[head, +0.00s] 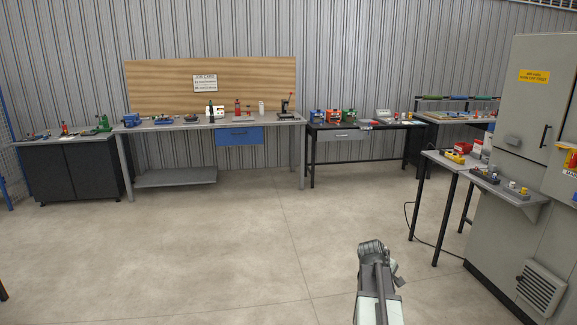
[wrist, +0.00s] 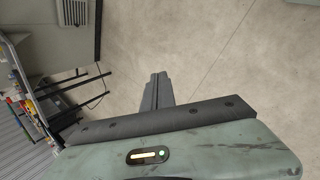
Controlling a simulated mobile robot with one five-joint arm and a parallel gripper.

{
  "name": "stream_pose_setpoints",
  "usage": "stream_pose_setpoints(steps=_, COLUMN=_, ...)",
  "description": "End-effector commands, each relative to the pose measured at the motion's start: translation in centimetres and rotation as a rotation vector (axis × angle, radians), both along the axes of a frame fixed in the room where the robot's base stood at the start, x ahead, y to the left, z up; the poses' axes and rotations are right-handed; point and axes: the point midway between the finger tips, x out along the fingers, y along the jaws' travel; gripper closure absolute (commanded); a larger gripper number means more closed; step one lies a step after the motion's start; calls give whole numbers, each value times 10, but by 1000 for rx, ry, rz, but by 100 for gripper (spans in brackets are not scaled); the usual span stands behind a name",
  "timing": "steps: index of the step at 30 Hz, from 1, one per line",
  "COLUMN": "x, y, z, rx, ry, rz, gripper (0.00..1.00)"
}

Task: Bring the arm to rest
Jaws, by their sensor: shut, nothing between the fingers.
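My gripper (wrist: 158,90) shows in the wrist view with its dark fingers together and nothing between them. It is over bare concrete floor (wrist: 215,50) and touches nothing that I can see. In the head view my arm (head: 378,285) rises from the bottom edge, right of centre, over open floor. I cannot make out the fingers in the head view.
A tall grey cabinet (head: 517,110) with a small shelf stands at the right, beside a narrow table (head: 445,162). A long workbench (head: 212,123), a dark bench (head: 350,127) and a black cabinet (head: 75,170) line the back wall. The middle floor is clear.

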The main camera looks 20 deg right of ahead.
Motion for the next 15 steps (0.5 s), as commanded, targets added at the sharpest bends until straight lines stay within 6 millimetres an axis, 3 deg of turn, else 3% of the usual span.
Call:
stream_pose_setpoints(steps=1, x=26, y=41, z=0, rx=17, ry=-7, rz=54, gripper=100)
stream_pose_setpoints(steps=3, x=55, y=96, z=-1, rx=50, ry=-21, rz=110, gripper=100)
stream_pose_setpoints(steps=7, x=91, y=205, z=-6, rx=129, ry=-47, rz=182, gripper=100)
stream_pose_setpoints(steps=11, x=102, y=315, z=-11, rx=230, ry=-61, rz=208, gripper=100)
stream_pose_setpoints(steps=15, x=85, y=419, z=-16, rx=357, ry=-59, rz=156, gripper=100)
